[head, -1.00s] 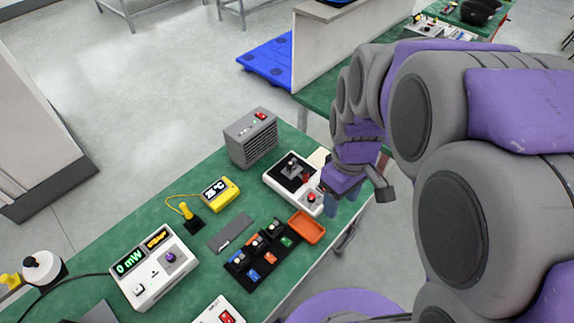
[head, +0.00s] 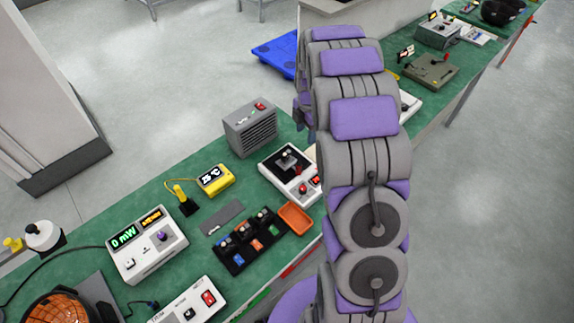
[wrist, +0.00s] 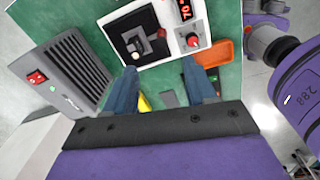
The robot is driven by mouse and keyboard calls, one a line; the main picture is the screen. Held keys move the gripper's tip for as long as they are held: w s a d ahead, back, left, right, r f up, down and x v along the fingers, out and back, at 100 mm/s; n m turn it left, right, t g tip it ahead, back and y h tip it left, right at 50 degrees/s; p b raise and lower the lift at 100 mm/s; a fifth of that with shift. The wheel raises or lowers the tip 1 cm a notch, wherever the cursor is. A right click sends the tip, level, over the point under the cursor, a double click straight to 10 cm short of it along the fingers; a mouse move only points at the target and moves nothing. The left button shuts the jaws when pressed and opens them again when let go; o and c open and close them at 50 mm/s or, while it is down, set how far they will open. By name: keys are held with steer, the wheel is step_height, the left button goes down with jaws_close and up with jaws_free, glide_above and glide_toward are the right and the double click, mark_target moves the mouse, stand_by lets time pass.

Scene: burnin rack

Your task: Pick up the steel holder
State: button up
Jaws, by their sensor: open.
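A small grey metallic piece with a light round top, which looks like the steel holder (head: 287,157), stands on the black plate of a white heater unit (head: 306,200). The small size makes its material unsure. In the wrist view, the holder (wrist: 134,47) is on the black plate, near the left fingertip in the picture. My gripper (wrist: 159,66) is open, with two blue fingers apart and nothing held between them. It hangs over the bench by the heater unit; its height is unclear. In the head view my arm hides the fingers.
A grey fan box (head: 250,130) stands beside the heater unit. An orange tray (head: 295,218) and a black rack (head: 238,262) with several small parts lie nearby. A yellow meter (head: 215,179) and a white power meter (head: 147,243) are farther left. Green bench surface shows between them.

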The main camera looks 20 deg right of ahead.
steer(key=b, duration=0.2)
glide_toward(298, 164)
steer(key=f, duration=0.4)
steer(key=w+d+f, duration=0.1)
steer(key=f, duration=0.2)
steer(key=shift+d, duration=0.1)
steer(key=f, duration=0.2)
steer(key=a+f, duration=0.1)
steer(key=shift+s+a+f+b, duration=0.15)
steer(key=shift+s+f+b, duration=0.05)
steer(key=shift+s+b, duration=0.1)
steer(key=shift+f, duration=0.55)
steer(key=shift+d, duration=0.4)
steer(key=shift+c, duration=0.3)
